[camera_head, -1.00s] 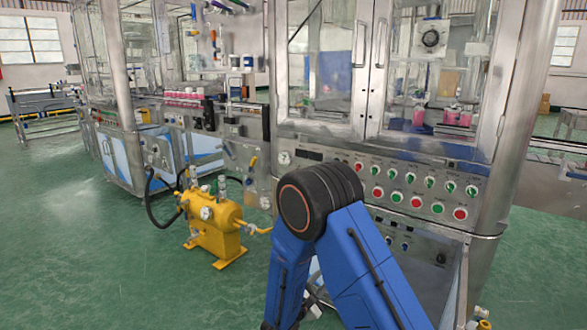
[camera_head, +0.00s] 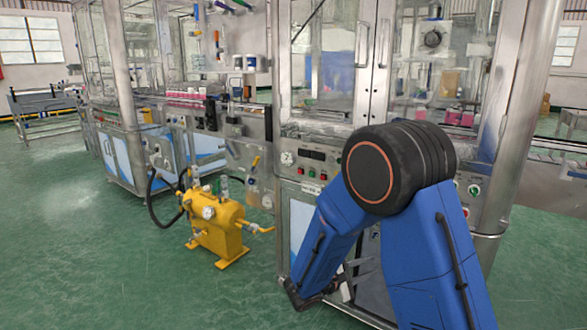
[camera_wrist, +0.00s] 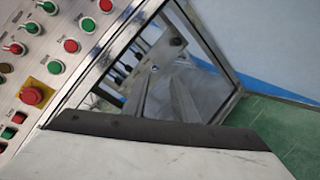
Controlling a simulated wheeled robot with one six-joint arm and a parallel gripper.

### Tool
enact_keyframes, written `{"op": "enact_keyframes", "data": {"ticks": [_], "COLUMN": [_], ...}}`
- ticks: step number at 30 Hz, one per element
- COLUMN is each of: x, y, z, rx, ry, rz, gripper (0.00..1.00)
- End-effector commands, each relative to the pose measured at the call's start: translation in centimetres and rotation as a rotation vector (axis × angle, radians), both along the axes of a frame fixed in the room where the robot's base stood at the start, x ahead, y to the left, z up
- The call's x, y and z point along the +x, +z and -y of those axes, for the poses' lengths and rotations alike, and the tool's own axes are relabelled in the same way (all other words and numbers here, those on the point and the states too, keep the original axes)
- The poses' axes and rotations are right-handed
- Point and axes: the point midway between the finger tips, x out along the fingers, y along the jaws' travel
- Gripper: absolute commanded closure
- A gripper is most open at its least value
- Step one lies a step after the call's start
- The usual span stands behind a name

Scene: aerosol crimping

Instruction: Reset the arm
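My blue arm rises in the head view, with its dark round elbow in front of the machine's control panel. The end of my arm, with my gripper (camera_head: 343,287), is low in front of the machine's lower cabinet. It is small and partly hidden behind the arm, so its fingers cannot be made out. I see nothing held.
The steel-and-glass machine (camera_head: 332,135) stands close in front. Its panel of buttons and switches (camera_wrist: 70,46) is at the wrist view's left, with a red button on yellow (camera_wrist: 32,95). A yellow pump unit (camera_head: 218,232) stands left of my arm. Green floor (camera_head: 90,260) is clear at the left.

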Motion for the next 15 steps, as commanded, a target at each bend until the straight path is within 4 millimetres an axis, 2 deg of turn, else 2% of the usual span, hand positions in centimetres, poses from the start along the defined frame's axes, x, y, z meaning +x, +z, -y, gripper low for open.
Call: {"op": "enact_keyframes", "data": {"ticks": [1, 6, 15], "x": [-1.0, -4.9, -12.3], "y": [1.2, 3.6, 6.6], "z": [1.5, 5.5, 10.3], "rx": [0.033, 0.144, 0.372], "ry": [-0.045, -0.187, -0.400], "rz": [0.003, -0.001, 0.003], "gripper": [0.74, 0.74, 0.74]}}
